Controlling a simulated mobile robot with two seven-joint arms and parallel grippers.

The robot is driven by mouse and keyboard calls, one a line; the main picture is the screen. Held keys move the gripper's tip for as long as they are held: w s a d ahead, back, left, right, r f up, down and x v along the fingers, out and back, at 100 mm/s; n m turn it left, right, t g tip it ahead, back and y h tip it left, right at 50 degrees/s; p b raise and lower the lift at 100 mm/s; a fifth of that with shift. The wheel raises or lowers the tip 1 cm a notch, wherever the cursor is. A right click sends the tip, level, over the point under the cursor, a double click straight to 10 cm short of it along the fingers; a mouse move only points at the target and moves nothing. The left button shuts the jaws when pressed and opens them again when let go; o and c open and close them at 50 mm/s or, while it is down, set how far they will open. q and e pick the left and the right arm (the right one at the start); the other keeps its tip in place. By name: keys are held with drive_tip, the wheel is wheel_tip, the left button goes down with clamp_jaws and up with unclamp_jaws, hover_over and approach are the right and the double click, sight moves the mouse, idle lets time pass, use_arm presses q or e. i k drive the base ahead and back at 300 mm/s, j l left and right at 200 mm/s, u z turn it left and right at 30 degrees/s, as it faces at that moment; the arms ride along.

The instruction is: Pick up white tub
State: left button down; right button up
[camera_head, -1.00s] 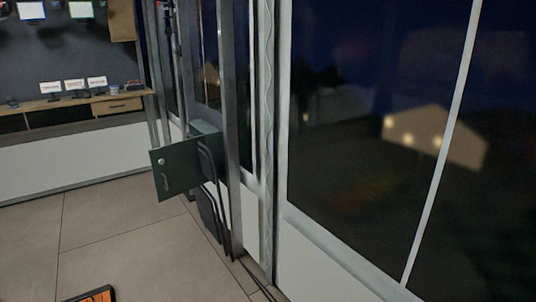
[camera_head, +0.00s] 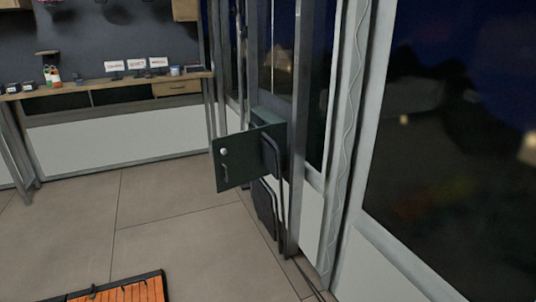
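I cannot make out a white tub for certain in the head view. Small items stand on the wooden counter (camera_head: 110,88) at the back left, too small to identify surely. Neither of my grippers is in view.
A dark green cabinet with its door (camera_head: 236,160) swung open juts from the wall at the centre. An orange slatted item with a dark frame (camera_head: 138,291) lies on the floor at the lower left. Large window panels (camera_head: 455,120) fill the right. The tiled floor (camera_head: 175,215) between is clear.

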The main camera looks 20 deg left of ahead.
sight(175, 70)
drive_tip(key=j+u, duration=0.15)
drive_tip(key=j, duration=0.25)
drive_tip(key=i+j+u, duration=0.15)
drive_tip(key=j, duration=0.2)
drive_tip(key=j+u, duration=0.3)
drive_tip(key=j, duration=0.4)
